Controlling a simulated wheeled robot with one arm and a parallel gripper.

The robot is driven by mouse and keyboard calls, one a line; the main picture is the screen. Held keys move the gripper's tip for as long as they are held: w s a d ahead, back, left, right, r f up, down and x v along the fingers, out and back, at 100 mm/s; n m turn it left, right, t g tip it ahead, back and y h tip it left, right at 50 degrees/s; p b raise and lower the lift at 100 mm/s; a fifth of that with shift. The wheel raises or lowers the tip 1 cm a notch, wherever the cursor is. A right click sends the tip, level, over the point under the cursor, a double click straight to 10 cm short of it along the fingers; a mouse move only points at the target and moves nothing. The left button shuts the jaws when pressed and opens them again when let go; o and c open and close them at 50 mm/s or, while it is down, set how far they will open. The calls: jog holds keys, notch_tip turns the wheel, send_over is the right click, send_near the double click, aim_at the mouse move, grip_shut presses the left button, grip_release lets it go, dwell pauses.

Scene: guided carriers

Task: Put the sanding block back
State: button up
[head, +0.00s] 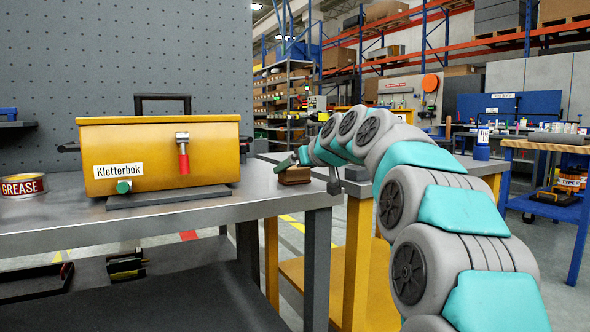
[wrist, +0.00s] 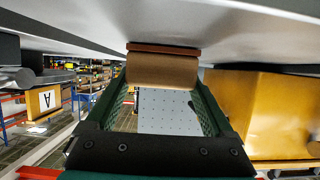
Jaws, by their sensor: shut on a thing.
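The sanding block (head: 294,176) is a small brown block at the right end of the grey metal bench (head: 262,188). My gripper (head: 303,158) is shut on it from above and behind. In the wrist view the block (wrist: 162,70) sits between the two green fingers, tan on its body with a red-brown face toward the bench surface. That face is very close to the surface; I cannot tell whether it touches. The finger pads' contact is partly hidden.
A yellow box labelled Kletterbok (head: 150,150), with a red-handled latch, stands on the bench left of my gripper. A grease tin (head: 22,186) is at the far left. The bench between box and block is clear. A yellow-legged table (head: 358,230) stands just right.

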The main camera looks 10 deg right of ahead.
jog(key=shift+f, duration=0.15)
jog(key=o, duration=1.3)
jog(key=shift+r, duration=0.25)
jog(key=v, duration=1.2)
jog(key=shift+f, duration=0.1)
